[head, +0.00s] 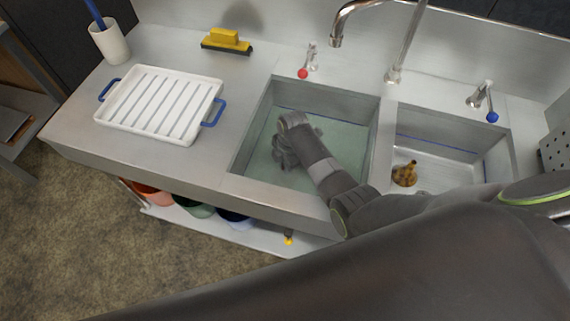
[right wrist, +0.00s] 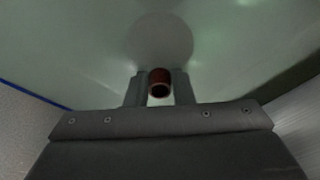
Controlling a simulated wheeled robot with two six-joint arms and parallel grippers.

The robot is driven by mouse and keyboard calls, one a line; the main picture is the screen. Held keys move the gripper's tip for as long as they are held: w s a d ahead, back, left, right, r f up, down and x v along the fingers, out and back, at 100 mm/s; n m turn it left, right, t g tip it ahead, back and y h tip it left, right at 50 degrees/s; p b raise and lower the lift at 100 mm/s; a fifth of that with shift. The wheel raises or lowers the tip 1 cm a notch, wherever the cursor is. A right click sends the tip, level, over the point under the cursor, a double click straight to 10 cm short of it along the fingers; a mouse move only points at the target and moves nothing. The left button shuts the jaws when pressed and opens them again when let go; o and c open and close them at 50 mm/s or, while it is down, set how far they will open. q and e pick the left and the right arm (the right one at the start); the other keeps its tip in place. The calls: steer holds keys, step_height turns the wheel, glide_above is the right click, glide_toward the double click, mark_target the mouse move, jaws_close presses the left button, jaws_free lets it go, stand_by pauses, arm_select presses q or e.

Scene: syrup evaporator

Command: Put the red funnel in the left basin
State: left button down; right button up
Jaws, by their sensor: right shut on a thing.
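The red funnel (right wrist: 159,77) shows in the right wrist view as a short red tube end between the fingers of my right gripper (right wrist: 158,88). A darker round patch lies just beyond it in the water; I cannot tell whether it is the funnel's cone or a shadow. In the head view my right gripper (head: 284,156) reaches down into the left basin (head: 247,146), which holds pale greenish water. The funnel is hidden there behind my gripper and wrist. My right gripper is shut on the funnel. My left gripper is not in view.
The right basin (head: 445,150) holds a small brown-yellow thing (head: 404,174). A tap (head: 393,72) stands behind the divider. A white ribbed tray (head: 160,102) with blue handles, a yellow-topped brush (head: 226,40) and a white cup (head: 110,43) are on the counter at left.

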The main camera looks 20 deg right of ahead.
steer(key=o, duration=1.5)
steer(key=shift+c, duration=0.2)
